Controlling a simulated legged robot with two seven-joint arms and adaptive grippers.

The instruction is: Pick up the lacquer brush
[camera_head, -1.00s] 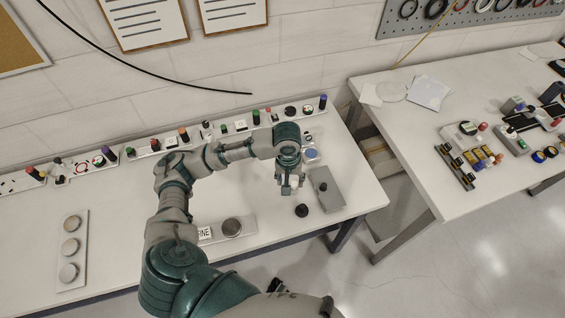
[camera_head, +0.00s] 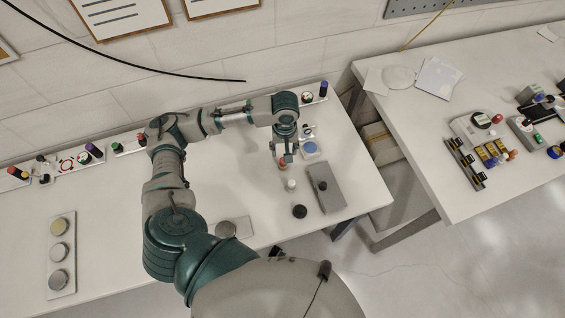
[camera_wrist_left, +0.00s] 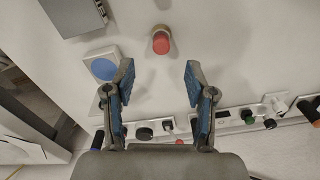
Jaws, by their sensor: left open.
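My left gripper (camera_head: 283,161) is open and empty above the left workbench, and its spread fingers also show in the left wrist view (camera_wrist_left: 160,85). A small upright red-topped cylinder (camera_wrist_left: 161,40) stands beyond the fingertips, about midway across the gap, not between the fingers. In the head view its reddish top (camera_head: 283,166) is partly hidden by the gripper. A small white piece (camera_head: 291,185) stands just in front of the gripper. I cannot tell which thing is the lacquer brush; no bristles show. My right gripper is not in view.
A grey box (camera_head: 325,187) with a black knob, a black round piece (camera_head: 300,212) and a blue-topped tile (camera_head: 310,149) lie near the bench's right end. A strip of knobs and switches runs along the wall. A second table (camera_head: 420,150) stands right, past a gap.

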